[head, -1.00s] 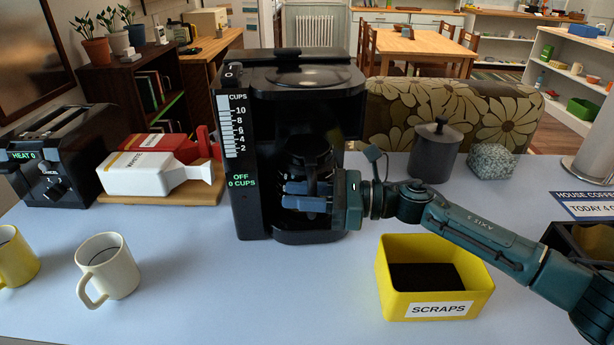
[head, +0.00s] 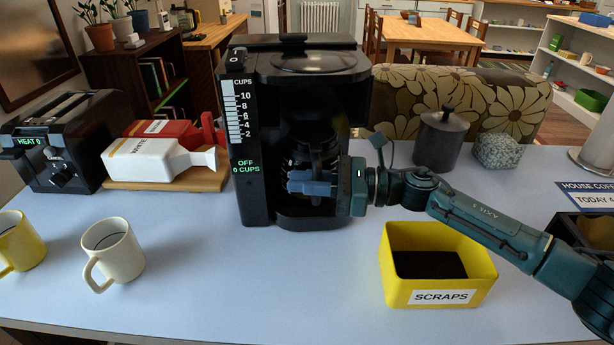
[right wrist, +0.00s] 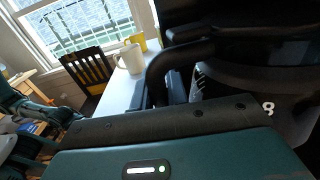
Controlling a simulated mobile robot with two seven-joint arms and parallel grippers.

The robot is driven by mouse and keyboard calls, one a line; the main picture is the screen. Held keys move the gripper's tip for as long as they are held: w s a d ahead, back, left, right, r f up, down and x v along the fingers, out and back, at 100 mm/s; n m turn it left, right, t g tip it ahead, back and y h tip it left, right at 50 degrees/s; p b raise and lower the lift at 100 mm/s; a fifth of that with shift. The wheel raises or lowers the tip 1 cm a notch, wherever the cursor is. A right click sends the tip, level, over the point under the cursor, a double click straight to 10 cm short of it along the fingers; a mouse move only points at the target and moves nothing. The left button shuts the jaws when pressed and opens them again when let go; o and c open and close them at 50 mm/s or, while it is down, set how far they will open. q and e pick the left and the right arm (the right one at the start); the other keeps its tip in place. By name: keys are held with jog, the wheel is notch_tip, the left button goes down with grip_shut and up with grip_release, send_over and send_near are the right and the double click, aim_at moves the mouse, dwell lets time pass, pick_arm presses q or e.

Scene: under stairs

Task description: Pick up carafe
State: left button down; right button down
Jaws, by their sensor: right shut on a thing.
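The carafe (head: 308,150) is dark and sits inside the black coffee maker (head: 250,205), under its brew head. The dark bay makes its outline hard to see. My right gripper (head: 308,184) reaches in from the right at the front of the bay and is shut on the carafe's handle. In the right wrist view the black curved handle (right wrist: 168,62) rises beside the fingers, and the dark carafe body (right wrist: 250,92) with white marks is at the right. The fingertips are partly hidden there.
A yellow SCRAPS bin (head: 438,285) stands below my right forearm. A dark lidded canister (head: 440,140) and a speckled stone block (head: 497,151) are behind it. A cream mug (head: 112,255) and a yellow mug (head: 18,245) stand at left. The front middle of the counter is clear.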

aim_at(318, 166)
jog(key=shift+r, duration=0.3)
jog(key=shift+r+b, duration=0.35)
jog(key=shift+r, duration=1.15)
jog(key=s+a, duration=0.2)
jog(key=s, duration=1.5)
jog(key=shift+s+a, duration=0.3)
jog(key=shift+a, duration=0.1)
jog(key=shift+s, duration=0.1)
